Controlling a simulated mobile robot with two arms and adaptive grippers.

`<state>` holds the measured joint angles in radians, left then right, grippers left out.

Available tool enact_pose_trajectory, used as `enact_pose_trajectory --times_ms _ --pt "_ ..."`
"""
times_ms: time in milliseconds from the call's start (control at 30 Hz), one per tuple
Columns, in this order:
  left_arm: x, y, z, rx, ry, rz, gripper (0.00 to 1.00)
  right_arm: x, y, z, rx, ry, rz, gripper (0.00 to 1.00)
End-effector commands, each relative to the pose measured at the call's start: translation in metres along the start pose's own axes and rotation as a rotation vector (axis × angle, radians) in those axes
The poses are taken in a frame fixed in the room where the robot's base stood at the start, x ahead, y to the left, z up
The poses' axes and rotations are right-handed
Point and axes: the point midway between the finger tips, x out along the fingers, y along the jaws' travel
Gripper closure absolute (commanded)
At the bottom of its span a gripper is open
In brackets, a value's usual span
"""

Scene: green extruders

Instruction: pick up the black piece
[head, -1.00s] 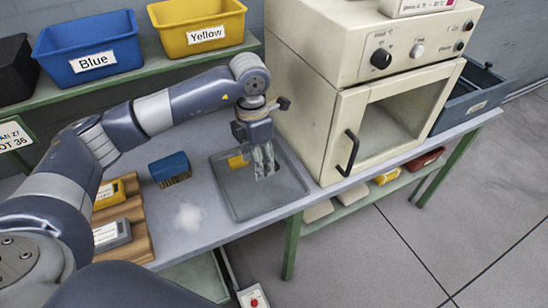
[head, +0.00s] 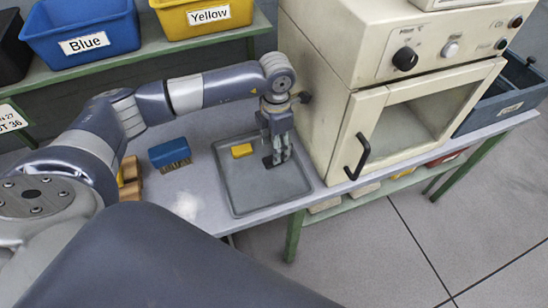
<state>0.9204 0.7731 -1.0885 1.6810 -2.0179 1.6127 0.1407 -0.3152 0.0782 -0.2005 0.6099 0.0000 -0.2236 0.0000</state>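The black piece (head: 268,162) lies low in the grey tray on the bench, partly hidden by my gripper. My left gripper (head: 281,160) points down into the tray, with its fingertips right at the black piece. I cannot tell whether the fingers are closed on it or just beside it. A yellow piece (head: 242,150) lies in the grey tray (head: 237,193) to the left of the gripper. My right gripper is not in view.
A cream oven (head: 345,115) with a black handle stands close to the right of the gripper. A blue brush (head: 169,153) lies left of the tray. Blue (head: 85,32) and yellow (head: 203,17) bins stand on the shelf behind. The tray's front part is clear.

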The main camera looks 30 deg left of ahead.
Motion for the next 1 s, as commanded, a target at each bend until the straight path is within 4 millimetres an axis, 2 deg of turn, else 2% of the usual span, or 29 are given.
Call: enact_pose_trajectory --times_ms 100,233,533,567,767,1000 --pt "0.016 -0.004 -0.003 -0.001 0.004 -0.004 0.5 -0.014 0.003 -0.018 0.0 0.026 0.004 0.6" --pt "0.035 -0.004 -0.003 0.0 0.003 -0.002 0.5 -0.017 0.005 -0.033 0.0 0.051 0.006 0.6" --pt "0.042 -0.003 -0.002 0.001 0.0 -0.001 0.5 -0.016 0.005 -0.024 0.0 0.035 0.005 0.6" --pt "0.042 -0.003 -0.002 0.001 0.0 -0.001 0.52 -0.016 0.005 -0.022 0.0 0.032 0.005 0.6" --pt "0.042 -0.003 -0.002 0.0 0.0 -0.001 0.97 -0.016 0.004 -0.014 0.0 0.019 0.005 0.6" --pt "0.042 -0.003 -0.002 0.0 0.0 -0.001 0.97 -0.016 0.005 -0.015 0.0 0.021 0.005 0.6"
